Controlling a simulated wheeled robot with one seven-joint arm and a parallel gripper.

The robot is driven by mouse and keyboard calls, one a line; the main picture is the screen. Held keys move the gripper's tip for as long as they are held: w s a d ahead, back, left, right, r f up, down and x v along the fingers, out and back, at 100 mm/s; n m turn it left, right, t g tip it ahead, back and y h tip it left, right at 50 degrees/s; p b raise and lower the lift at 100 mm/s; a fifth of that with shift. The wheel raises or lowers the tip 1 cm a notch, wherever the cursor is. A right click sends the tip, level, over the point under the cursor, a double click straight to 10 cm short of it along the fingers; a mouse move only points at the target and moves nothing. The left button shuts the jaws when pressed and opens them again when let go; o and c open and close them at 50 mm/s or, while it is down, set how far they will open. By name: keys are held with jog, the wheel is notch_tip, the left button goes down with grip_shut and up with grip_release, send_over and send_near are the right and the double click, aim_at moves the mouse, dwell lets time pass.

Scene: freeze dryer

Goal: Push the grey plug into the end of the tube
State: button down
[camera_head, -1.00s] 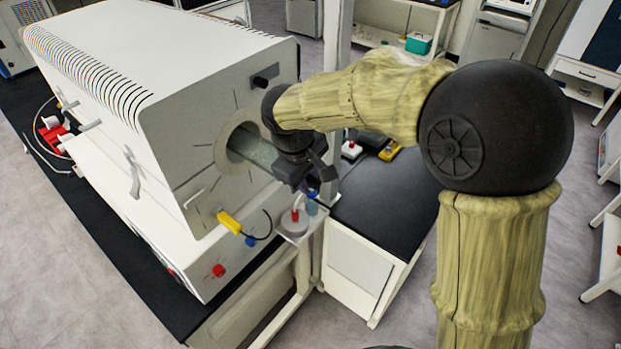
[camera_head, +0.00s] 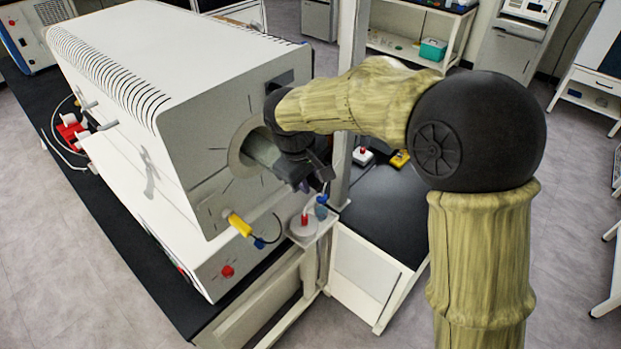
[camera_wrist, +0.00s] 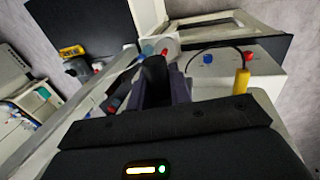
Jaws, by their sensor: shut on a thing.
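The tube (camera_head: 262,151) is a pale grey-green cylinder that sticks out of the round port in the end of the white furnace. My gripper (camera_head: 318,180) is at the outer end of the tube, close in front of the port, and its dark body overlaps the tube's end. In the wrist view my gripper's fingers (camera_wrist: 166,88) are closed on a dark rounded piece (camera_wrist: 153,76), which I take to be the plug. The contact between plug and tube is hidden by the gripper, so I cannot tell how deep it sits.
The white furnace (camera_head: 190,75) fills the left. A pale ring (camera_head: 240,160) surrounds the port. Below the gripper are a yellow connector (camera_head: 239,223) with a black cable and a small stand (camera_head: 303,228). A post (camera_head: 352,100) stands close behind my arm.

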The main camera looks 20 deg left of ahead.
jog(key=c, duration=1.2)
grip_release()
jog(key=shift+r, duration=0.1)
jog(key=p+v, duration=0.5)
jog(key=v, duration=0.2)
